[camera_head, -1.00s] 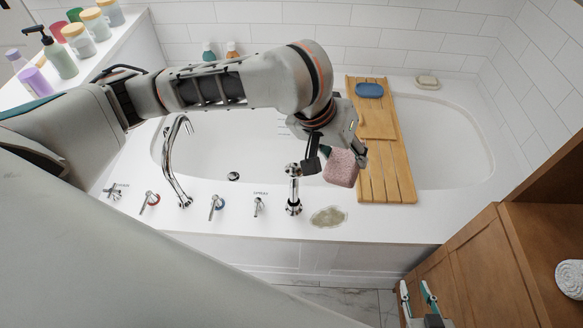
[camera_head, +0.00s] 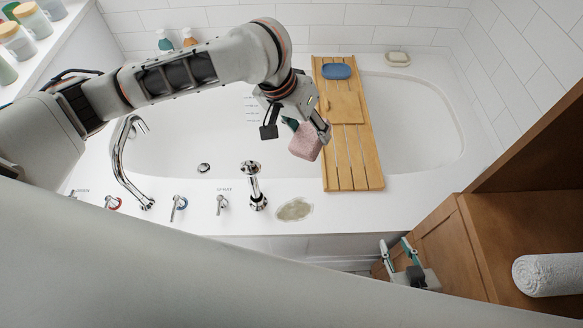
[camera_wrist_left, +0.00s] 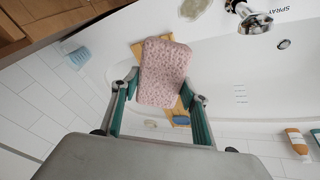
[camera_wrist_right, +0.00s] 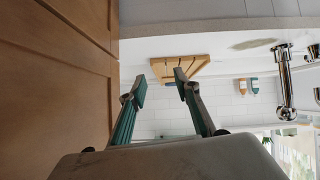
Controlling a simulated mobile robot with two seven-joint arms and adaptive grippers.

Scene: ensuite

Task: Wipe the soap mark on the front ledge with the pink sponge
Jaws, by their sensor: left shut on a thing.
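The pink sponge (camera_head: 305,143) is held in my left gripper (camera_head: 297,125), above the tub and beside the left edge of the wooden tray. In the left wrist view the sponge (camera_wrist_left: 163,72) sits between the two fingers. The soap mark (camera_head: 294,209) is a greenish-grey patch on the white front ledge (camera_head: 340,208), right of the hand shower and below the sponge in the picture. It also shows in the left wrist view (camera_wrist_left: 194,9). My right gripper (camera_head: 394,247) is low by the wooden cabinet. In the right wrist view its fingers (camera_wrist_right: 160,82) are apart with nothing between them.
A chrome hand shower (camera_head: 254,185), handles and a tall spout (camera_head: 124,165) stand left of the mark. The wooden tray (camera_head: 345,150) bridges the tub with a blue soap (camera_head: 337,71) on it. A wooden cabinet (camera_head: 440,245) with a rolled towel (camera_head: 548,274) stands at right.

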